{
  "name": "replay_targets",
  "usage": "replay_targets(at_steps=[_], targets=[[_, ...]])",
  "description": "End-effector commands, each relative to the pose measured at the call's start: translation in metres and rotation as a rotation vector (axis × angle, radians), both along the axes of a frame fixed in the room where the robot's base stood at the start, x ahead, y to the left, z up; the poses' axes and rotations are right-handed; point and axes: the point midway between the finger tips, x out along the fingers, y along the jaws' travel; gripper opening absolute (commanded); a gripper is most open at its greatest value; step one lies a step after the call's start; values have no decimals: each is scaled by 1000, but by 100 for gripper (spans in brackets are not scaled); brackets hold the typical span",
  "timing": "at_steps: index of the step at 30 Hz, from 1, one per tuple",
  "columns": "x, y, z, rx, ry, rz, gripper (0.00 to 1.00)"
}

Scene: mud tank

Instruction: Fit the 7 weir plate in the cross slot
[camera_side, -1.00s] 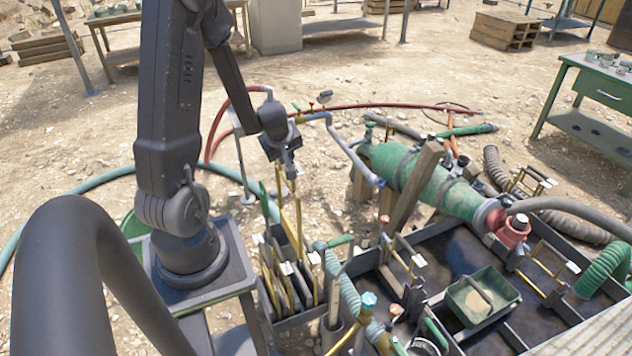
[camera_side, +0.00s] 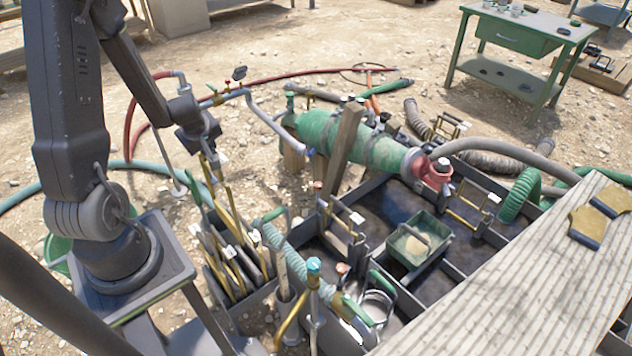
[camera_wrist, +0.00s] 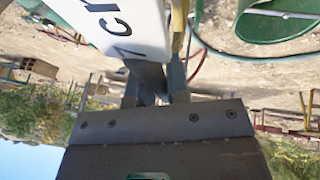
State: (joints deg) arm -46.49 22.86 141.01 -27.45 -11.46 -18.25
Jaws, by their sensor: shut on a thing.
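My gripper (camera_side: 207,152) is shut on a plate's handle, above the plate rack (camera_side: 250,303) beside my base. In the wrist view, my gripper (camera_wrist: 157,92) grips a dark part joined to a broad white label (camera_wrist: 125,28). The label is cut off by the frame, with "cr" and part of another character legible. In the side view, the held plate is seen nearly edge-on, so its lower end is hard to separate from the brass-edged plates (camera_side: 232,272) standing in the rack. The dark tank (camera_side: 375,195) with its dividers lies to the right; I cannot tell which gap is the cross slot.
A green box of sand (camera_side: 417,240) sits over the tank. A green cylinder (camera_side: 350,137) on wooden props lies behind it. A ribbed teal hose (camera_side: 300,262) and valves stand between rack and tank. A plank deck (camera_side: 500,285) covers the front right.

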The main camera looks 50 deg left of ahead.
Motion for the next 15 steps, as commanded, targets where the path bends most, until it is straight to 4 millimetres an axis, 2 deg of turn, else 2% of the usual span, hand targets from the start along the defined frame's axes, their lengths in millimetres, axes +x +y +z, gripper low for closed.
replay_targets(at_steps=[9,15], targets=[[0,0,-46,-3,0,2,0],[0,0,-62,0,-2,1,0]])
